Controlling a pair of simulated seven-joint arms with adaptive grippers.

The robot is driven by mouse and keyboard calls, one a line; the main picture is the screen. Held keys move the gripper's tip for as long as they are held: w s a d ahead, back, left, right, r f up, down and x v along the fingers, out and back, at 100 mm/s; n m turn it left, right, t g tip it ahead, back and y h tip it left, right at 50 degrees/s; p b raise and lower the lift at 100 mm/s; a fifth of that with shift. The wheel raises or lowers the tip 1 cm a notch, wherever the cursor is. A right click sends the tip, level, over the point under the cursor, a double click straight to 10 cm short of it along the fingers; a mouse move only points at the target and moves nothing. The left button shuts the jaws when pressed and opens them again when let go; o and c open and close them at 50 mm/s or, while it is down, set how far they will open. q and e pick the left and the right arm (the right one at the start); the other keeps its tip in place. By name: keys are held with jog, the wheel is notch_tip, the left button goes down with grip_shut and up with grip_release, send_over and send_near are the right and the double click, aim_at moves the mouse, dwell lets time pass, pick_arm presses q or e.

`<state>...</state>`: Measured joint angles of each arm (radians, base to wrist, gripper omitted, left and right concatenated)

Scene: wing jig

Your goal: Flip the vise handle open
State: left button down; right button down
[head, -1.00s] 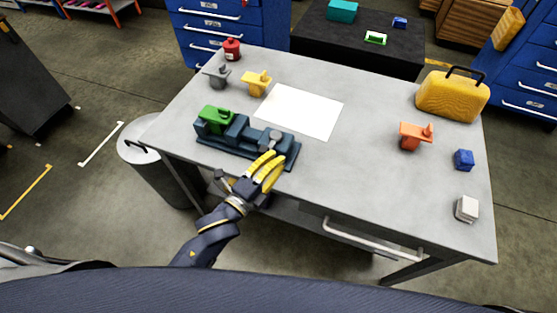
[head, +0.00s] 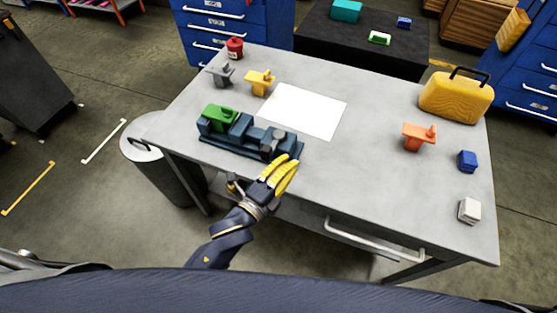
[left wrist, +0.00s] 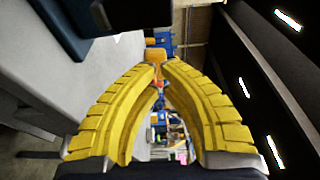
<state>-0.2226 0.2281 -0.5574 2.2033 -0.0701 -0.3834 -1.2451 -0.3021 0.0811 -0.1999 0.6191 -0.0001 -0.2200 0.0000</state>
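The dark blue-grey vise (head: 240,134) lies near the table's front left edge, with a green part (head: 218,116) on its left end. At its right end is a grey handle piece (head: 273,143), small in the head view; I cannot tell its exact angle. My left gripper (head: 291,159), with yellow fingers, is just right of and in front of that end, apart from the handle as far as I can see. In the left wrist view its fingertips (left wrist: 161,66) nearly meet with nothing between them. A dark edge, perhaps the vise, shows at the top left there. My right gripper is out of view.
A white sheet (head: 305,110) lies behind the vise. Grey (head: 220,75) and yellow (head: 259,82) pieces and a red can (head: 235,48) stand back left. An orange piece (head: 418,137), yellow case (head: 456,97), blue block (head: 467,161) and white block (head: 469,210) stand right. The middle front is clear.

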pick_arm(q)
jog(key=v, duration=1)
jog(key=shift+w+a, duration=0.2)
